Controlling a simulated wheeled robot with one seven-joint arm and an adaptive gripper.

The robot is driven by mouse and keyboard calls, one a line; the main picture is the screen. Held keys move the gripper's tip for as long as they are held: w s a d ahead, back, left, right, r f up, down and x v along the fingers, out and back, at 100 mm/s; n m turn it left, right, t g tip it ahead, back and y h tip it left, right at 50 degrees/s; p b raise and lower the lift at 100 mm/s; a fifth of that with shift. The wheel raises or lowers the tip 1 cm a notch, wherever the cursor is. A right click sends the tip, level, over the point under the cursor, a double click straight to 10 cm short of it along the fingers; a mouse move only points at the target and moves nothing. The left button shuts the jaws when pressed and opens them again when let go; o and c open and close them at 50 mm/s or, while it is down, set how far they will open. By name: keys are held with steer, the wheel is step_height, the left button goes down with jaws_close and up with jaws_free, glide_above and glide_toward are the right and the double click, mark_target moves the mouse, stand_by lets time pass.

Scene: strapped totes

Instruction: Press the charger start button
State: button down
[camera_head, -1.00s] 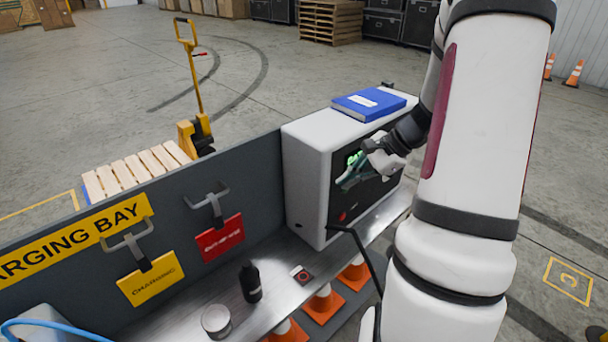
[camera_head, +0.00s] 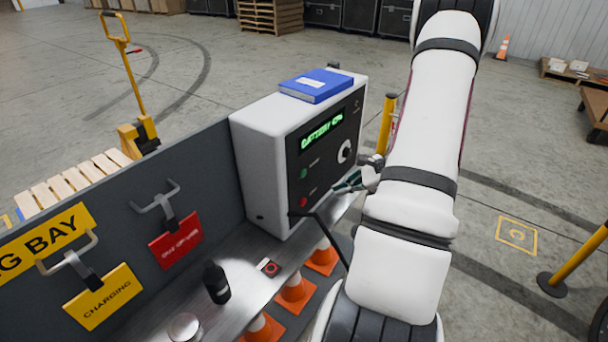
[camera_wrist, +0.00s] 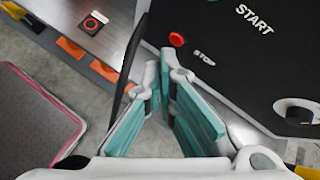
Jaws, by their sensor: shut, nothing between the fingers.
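The charger (camera_head: 262,165) is a white box on a metal shelf, with a black front panel. The green start button (camera_head: 304,173) sits below a lit green display (camera_head: 322,132), above the red stop button (camera_head: 304,202). Contact is not visible.
A round selector knob (camera_head: 346,151) is on the panel's right. A blue binder (camera_head: 317,84) lies on top. A black cable hangs by the lower panel. A dark bottle (camera_head: 216,283) and a small red-and-black item (camera_head: 269,267) stand on the shelf. Orange cones (camera_head: 296,287) are below.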

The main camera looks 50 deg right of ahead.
steer(key=b, duration=0.2)
glide_toward(301, 184)
steer(key=shift+w+a+f, duration=0.3)
steer(key=shift+w+f, duration=0.05)
steer(key=shift+f, duration=0.3)
steer(key=shift+w+a+f, duration=0.35)
steer(key=shift+f, duration=0.3)
steer(key=shift+w, duration=0.1)
stand_by(0.4)
steer(key=shift+w, duration=0.3)
steer(key=shift+w, duration=0.4)
stand_by(0.6)
steer(key=shift+s, duration=0.85)
steer(key=s, duration=0.5)
steer(key=shift+d, duration=0.2)
stand_by(0.3)
